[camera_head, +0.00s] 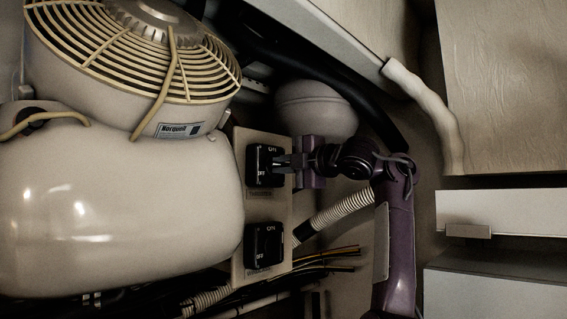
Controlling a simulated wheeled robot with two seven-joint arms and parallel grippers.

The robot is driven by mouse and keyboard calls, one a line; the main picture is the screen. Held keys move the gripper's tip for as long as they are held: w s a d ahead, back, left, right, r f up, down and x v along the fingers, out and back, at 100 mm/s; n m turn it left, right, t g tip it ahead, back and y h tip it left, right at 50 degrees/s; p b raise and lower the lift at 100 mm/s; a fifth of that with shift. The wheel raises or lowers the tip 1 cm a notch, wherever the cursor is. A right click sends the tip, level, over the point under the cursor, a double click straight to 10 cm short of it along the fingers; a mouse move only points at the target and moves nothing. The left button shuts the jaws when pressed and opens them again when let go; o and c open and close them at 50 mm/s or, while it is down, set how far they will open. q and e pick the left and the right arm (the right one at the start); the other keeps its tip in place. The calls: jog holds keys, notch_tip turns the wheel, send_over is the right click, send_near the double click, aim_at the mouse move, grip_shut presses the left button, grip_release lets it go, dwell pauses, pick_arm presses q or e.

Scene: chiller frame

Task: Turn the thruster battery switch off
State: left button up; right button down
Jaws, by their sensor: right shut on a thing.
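The thruster battery switch (258,165) is the upper of two black switches on a beige panel (265,212). It carries ON and OFF marks, and a label plate below it seems to read THRUSTER. My right gripper (283,163) reaches in from the right, with its fingers at the right side of this switch, shut on its knob. The fingers hide the knob, so I cannot tell its exact angle. My left gripper is not in view.
A second black switch (264,246) sits just below on the panel. A large cream tank (110,205) and a caged fan unit (140,60) stand close on the left. A ribbed hose (343,212) and loose wires (335,254) run below my right arm.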

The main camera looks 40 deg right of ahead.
dwell(0.3)
jog(key=c, duration=1.5)
grip_release()
jog(key=shift+w, duration=0.15)
jog(key=shift+o, duration=0.2)
jog(key=s+b, duration=0.8)
jog(key=shift+d+b, duration=0.3)
jog(key=shift+w+f, duration=0.1)
jog(key=shift+f, duration=0.05)
